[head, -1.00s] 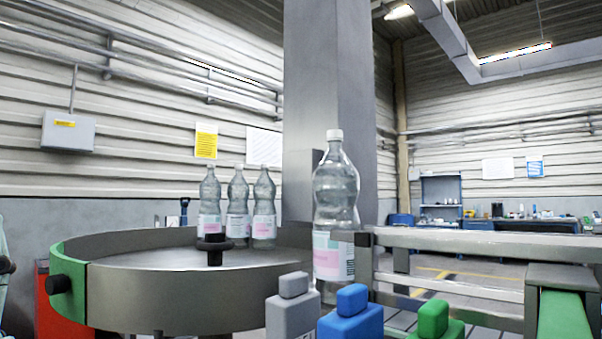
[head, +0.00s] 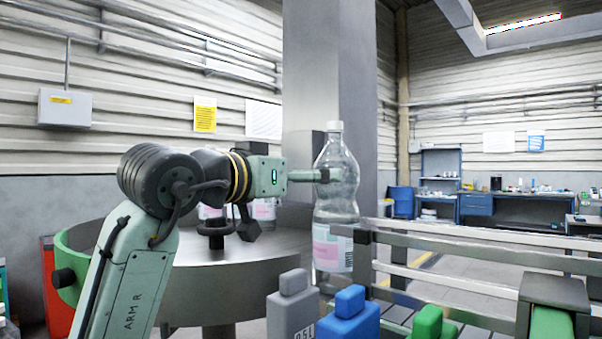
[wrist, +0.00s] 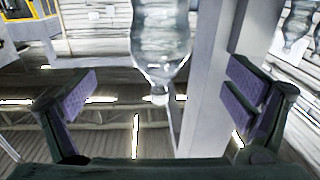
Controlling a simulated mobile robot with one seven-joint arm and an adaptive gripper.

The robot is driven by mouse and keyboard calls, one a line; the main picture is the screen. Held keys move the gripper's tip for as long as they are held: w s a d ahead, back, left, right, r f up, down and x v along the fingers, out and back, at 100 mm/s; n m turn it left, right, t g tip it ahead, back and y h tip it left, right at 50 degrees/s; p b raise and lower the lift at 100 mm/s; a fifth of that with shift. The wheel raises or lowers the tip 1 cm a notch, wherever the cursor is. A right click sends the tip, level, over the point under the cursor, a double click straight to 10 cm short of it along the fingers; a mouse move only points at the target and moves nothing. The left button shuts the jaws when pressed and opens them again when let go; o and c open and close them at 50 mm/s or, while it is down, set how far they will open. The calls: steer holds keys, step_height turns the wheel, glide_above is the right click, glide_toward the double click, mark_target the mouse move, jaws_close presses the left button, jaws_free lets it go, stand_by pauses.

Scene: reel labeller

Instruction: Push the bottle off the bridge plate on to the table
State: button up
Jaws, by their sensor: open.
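The clear bottle (head: 335,225) with a pink and white label and white cap stands upright between the round metal table (head: 235,290) and the railed conveyor. The bridge plate under it is hidden behind the coloured blocks. My gripper (head: 318,175) reaches in from the left, and its fingertip overlaps the bottle's upper body in the head view. In the wrist view the bottle (wrist: 160,45) appears upside down, in line with the gap between my open fingers (wrist: 162,85). I cannot tell whether they touch it.
Other bottles (head: 264,209) stand on the round table, mostly hidden behind my arm. Grey (head: 292,310), blue (head: 350,318) and green (head: 430,325) blocks stand in front. Metal rails (head: 470,250) run right of the bottle. A grey column (head: 330,70) rises behind.

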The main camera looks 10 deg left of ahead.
steer(key=shift+w, duration=0.1)
steer(key=p, duration=0.3)
glide_above(336, 205)
steer(key=w, duration=0.4)
steer(key=shift+s, duration=0.1)
steer(key=shift+c, duration=0.4)
steer(key=c, duration=2)
steer(key=shift+o, duration=0.2)
steer(key=shift+r, duration=0.1)
